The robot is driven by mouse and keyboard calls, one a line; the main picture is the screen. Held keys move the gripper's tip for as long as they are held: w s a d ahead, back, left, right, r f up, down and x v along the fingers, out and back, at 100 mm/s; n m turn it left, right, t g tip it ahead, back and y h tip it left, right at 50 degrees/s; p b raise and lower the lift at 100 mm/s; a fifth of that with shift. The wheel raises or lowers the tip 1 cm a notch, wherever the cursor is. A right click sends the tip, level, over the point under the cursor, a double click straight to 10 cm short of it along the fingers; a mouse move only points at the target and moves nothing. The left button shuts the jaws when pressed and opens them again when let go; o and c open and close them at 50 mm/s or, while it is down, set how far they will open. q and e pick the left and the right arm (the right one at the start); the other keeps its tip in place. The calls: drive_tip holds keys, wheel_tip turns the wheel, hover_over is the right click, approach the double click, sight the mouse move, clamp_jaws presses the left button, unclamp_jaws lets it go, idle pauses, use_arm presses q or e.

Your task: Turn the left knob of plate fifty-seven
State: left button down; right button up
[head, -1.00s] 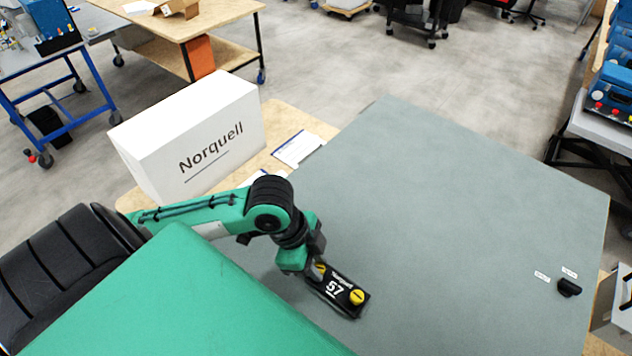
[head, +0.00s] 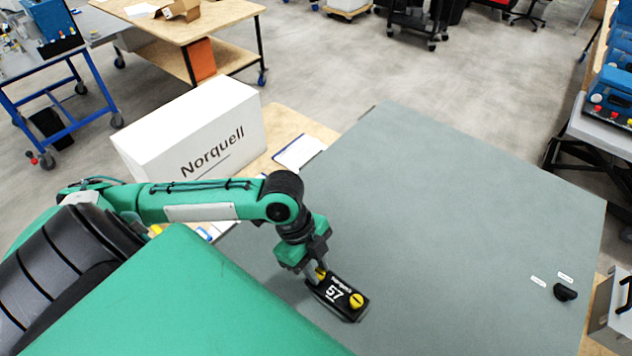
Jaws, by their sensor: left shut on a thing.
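Plate fifty-seven (head: 335,294) is a small black plate marked "57" and "Norquell", lying on the grey panel. Its right knob (head: 356,300) is yellow, round and in plain view. Its left knob (head: 321,272) is yellow and shows only in part between the fingers of my left gripper (head: 316,276). My left gripper points down at the plate's left end and is shut on that knob. My right gripper does not show in the head view.
The large grey panel (head: 450,200) is mostly clear. A black handle (head: 565,292) with two small white labels sits near its right edge. A white Norquell box (head: 200,135) stands behind my left arm, beside a paper sheet (head: 298,151).

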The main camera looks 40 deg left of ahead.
use_arm(q)
drive_tip(key=shift+m+g, duration=0.4)
drive_tip(key=shift+m, duration=0.4)
drive_tip(key=c, duration=1.2)
unclamp_jaws()
drive_tip(key=b+v, duration=0.3)
drive_tip(key=v, duration=1.1)
drive_tip(key=shift+b, duration=0.3)
drive_tip(key=shift+f, duration=0.1)
